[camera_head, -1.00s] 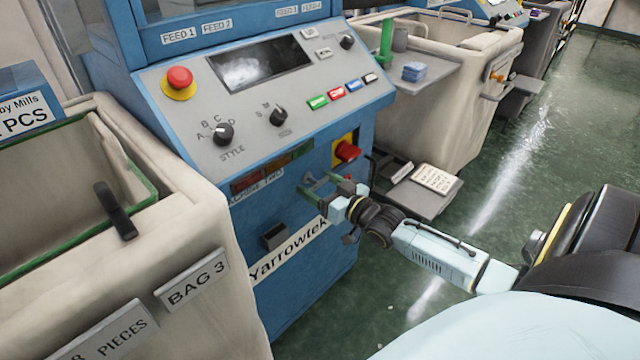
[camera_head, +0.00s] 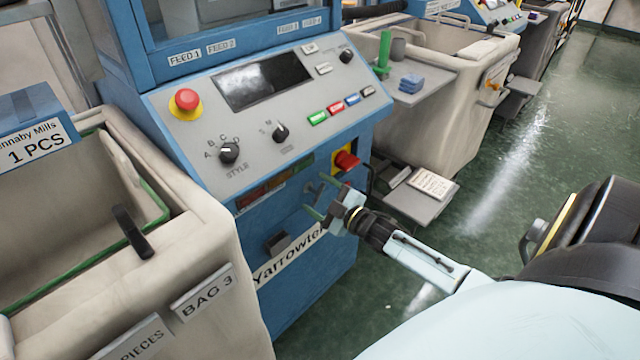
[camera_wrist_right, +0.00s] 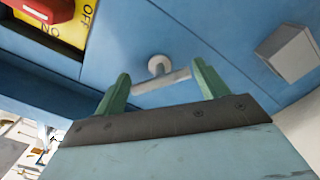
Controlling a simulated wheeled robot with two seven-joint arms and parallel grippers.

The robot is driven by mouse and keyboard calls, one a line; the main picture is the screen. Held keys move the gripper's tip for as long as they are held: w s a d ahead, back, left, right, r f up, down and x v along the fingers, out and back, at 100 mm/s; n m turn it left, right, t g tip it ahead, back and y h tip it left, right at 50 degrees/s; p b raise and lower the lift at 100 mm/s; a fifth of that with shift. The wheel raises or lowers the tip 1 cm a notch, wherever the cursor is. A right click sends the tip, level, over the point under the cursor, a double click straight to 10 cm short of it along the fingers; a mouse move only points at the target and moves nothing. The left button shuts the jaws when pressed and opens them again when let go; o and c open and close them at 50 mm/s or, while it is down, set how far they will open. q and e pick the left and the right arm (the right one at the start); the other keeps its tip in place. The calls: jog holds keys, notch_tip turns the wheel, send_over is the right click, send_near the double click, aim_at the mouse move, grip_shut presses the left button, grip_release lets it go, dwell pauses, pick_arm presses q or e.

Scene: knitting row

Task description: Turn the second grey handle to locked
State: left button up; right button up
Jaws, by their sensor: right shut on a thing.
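A small grey T-shaped handle (camera_wrist_right: 160,83) sticks out on a round post from the blue machine front. In the right wrist view its bar lies between the two green fingers of my right gripper (camera_head: 312,193), slightly tilted. The fingers are shut on the bar's two ends. In the head view the handle is small and partly hidden by the fingers, below the sloped control panel (camera_head: 235,125). I cannot read any locked mark beside it. My left gripper is not in view.
A red switch (camera_head: 346,160) on a yellow plate sits just above and right of the gripper. A grey block (camera_head: 277,243) juts out lower left of it. A cream bin (camera_head: 190,235) stands at left. Green floor (camera_head: 400,310) is open at right.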

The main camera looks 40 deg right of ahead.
jog(key=shift+n, duration=1.8)
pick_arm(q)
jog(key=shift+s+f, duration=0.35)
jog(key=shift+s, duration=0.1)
pick_arm(e)
jog(key=shift+n, duration=1.8)
jog(key=o, duration=0.9)
jog(key=shift+o, duration=0.2)
jog(key=shift+s, duration=0.1)
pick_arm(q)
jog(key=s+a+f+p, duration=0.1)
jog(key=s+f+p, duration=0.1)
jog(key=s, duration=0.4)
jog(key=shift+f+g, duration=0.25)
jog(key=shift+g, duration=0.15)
pick_arm(e)
jog(key=s+d, duration=0.1)
jog(key=s, duration=1.2)
